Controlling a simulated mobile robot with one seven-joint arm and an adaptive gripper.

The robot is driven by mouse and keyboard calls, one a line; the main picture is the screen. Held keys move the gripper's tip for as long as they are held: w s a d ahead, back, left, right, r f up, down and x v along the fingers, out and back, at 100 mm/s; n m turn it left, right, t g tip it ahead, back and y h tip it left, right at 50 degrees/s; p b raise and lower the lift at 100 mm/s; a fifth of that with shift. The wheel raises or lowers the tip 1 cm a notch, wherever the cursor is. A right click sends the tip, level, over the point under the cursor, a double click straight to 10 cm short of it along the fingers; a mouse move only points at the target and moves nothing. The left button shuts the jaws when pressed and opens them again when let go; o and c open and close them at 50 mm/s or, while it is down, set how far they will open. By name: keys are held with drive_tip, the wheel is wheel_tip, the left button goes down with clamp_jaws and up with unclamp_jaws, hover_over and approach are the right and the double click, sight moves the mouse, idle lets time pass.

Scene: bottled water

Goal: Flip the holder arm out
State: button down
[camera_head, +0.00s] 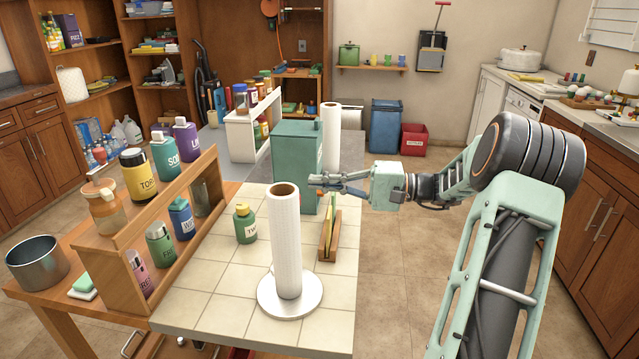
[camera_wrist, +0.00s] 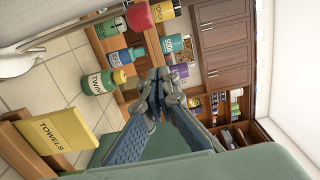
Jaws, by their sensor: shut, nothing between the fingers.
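A white paper towel roll (camera_head: 286,235) stands upright on a round silver holder base (camera_head: 268,305) on the tiled counter. Part of a white roll (camera_wrist: 55,22) and silver metal (camera_wrist: 18,58) show at the upper left of the wrist view. A green box (camera_head: 290,165) stands behind the roll; a green surface (camera_wrist: 215,168) fills the bottom right of the wrist view. My gripper (camera_head: 316,182) is shut and empty, in front of the green box in the head view. Its fingertips (camera_wrist: 158,88) meet in the wrist view.
A wooden stand (camera_head: 325,250) with a yellow towels pack (camera_wrist: 62,133) is beside the roll. A green bottle (camera_head: 245,225) stands left of the roll. A wooden rack (camera_head: 125,280) with several bottles lines the left. Another roll (camera_head: 331,125) stands behind the box.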

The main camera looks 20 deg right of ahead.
drive_tip(key=s+d, duration=0.2)
drive_tip(key=d, duration=0.8)
drive_tip(key=shift+s, duration=0.35)
drive_tip(key=shift+s, duration=0.1)
